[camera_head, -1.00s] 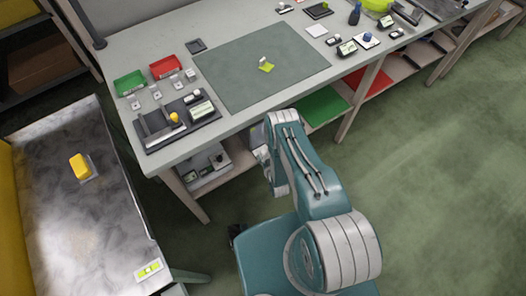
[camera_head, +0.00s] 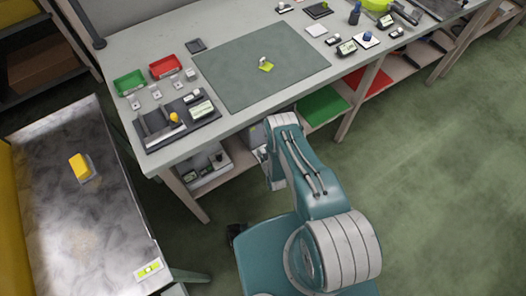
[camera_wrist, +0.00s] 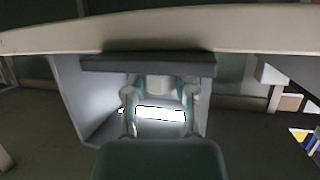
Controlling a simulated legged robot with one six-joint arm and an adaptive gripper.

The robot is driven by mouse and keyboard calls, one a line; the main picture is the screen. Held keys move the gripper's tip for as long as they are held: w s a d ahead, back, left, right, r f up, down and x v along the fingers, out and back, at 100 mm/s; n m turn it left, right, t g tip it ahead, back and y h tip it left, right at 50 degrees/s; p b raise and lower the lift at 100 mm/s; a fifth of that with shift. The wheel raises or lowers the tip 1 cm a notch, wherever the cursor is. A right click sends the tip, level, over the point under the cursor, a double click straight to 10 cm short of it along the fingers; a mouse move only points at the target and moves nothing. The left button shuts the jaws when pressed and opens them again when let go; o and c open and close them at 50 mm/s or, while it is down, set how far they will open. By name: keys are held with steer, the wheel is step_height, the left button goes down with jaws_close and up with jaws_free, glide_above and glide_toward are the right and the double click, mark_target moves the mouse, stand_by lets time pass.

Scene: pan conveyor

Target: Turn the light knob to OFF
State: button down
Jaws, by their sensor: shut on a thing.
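In the wrist view, my gripper (camera_wrist: 159,108) is under the worktop edge, in front of a lit grey box. Its two fingers are shut on a pale rounded part that looks like the light knob (camera_wrist: 157,83), just below the box's dark upper edge. The knob's marks and pointer cannot be read. A bright white strip (camera_wrist: 160,114) glows inside the box behind the fingers. In the head view, my arm reaches to the bench's front edge, and the gripper and knob are mostly hidden there beside the small grey box (camera_head: 257,154).
The long workbench (camera_head: 140,48) overhangs the gripper closely; its front edge (camera_wrist: 160,30) crosses the wrist view. A lower shelf holds a green panel (camera_head: 322,106) to the right of my arm. A metal table (camera_head: 70,225) stands at left. The floor at right is clear.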

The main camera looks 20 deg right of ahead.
steer(key=shift+n+y, duration=0.3)
steer(key=n+g+y, duration=0.1)
steer(key=n+y, duration=0.1)
steer(key=y, duration=0.1)
steer(key=n+g+y, duration=0.1)
steer(key=n+y, duration=0.2)
steer(key=shift+w+d, duration=0.1)
steer(key=shift+d, duration=0.05)
steer(key=n+g+y, duration=0.4)
steer(key=n+g, duration=0.1)
steer(key=n, duration=0.1)
steer(key=shift+y, duration=0.3)
steer(key=shift+n+g, duration=0.3)
steer(key=shift+c, duration=2.1)
jaws_free()
steer(key=v, duration=1.1)
steer(key=shift+s+d, duration=0.25)
steer(key=shift+d, duration=0.1)
